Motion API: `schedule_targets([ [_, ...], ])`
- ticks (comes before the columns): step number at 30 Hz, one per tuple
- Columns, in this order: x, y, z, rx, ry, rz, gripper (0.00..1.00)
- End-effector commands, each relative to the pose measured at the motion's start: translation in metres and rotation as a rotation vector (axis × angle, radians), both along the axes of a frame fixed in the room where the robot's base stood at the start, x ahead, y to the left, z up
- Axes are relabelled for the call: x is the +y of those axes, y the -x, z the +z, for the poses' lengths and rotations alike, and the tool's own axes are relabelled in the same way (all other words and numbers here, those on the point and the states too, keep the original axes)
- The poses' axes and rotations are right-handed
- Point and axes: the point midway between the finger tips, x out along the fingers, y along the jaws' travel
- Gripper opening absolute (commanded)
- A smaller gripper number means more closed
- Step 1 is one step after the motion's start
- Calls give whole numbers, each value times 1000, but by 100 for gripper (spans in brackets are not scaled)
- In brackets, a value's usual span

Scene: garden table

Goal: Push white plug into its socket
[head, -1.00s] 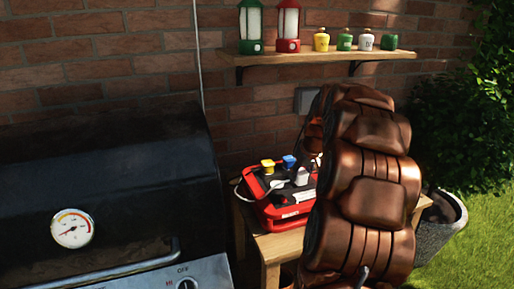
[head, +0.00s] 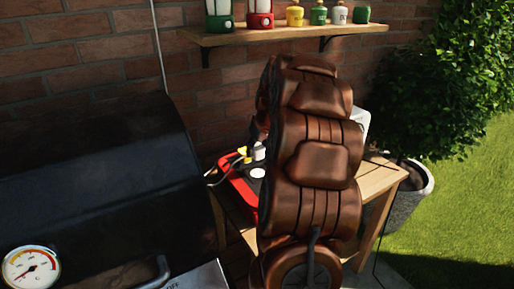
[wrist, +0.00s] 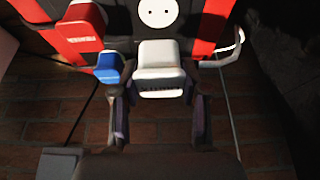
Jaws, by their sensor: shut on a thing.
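In the wrist view, the white plug (wrist: 160,70) sits between the two fingers of my gripper (wrist: 158,92), which is shut on it. A round white socket face with two dark holes (wrist: 158,12) is at the top of that view, just beyond the plug, with a dark strip between them. The blue plug (wrist: 108,68) is close to the left of the white plug. In the head view, the red and black power box (head: 232,188) is partly hidden behind my arm. A white round socket (head: 257,173) shows on its top. My fingers are mostly hidden there.
A red plug or block (wrist: 80,30) stands left in the wrist view. A yellow plug (head: 243,153) shows on the box. The box is on a wooden table (head: 376,178) beside a black grill (head: 90,190). A shelf (head: 285,33) with lanterns and canisters hangs above, on the brick wall.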

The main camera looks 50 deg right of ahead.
Motion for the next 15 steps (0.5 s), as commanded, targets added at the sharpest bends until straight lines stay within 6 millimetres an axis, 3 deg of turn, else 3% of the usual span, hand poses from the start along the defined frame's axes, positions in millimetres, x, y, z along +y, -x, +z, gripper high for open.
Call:
schedule_targets([
  [15, -1, 1, -36, 0, -1, -3, 13],
])
